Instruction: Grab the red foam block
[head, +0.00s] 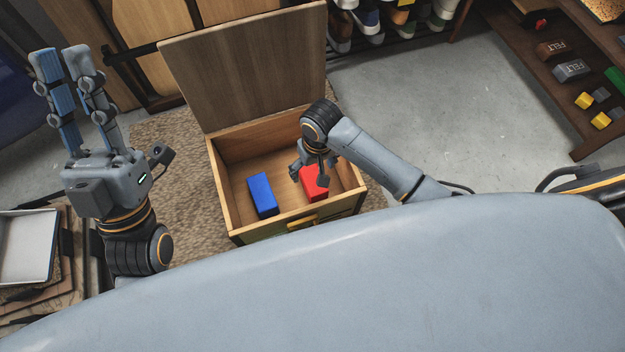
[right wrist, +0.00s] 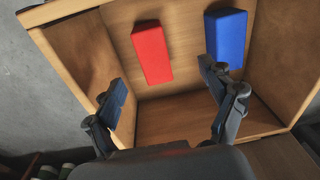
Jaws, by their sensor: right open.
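The red foam block (head: 315,187) lies on the floor of an open wooden box (head: 232,208), in the right half. My right gripper (head: 309,167) reaches down into the box, just behind the red block and partly over it in the head view. In the right wrist view, my right gripper (right wrist: 163,78) has its fingers spread wide and nothing between them. The red block (right wrist: 151,53) lies beyond the fingertips there, apart from them. My left gripper (head: 62,58) is raised outside the box at the left, fingers pointing up with a gap between them, empty.
A blue block (head: 262,195) lies left of the red one in the box. It also shows in the right wrist view (right wrist: 228,38). The box lid (head: 245,65) stands open at the back. The box walls surround my right gripper. A shelf (head: 540,90) stands at the right.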

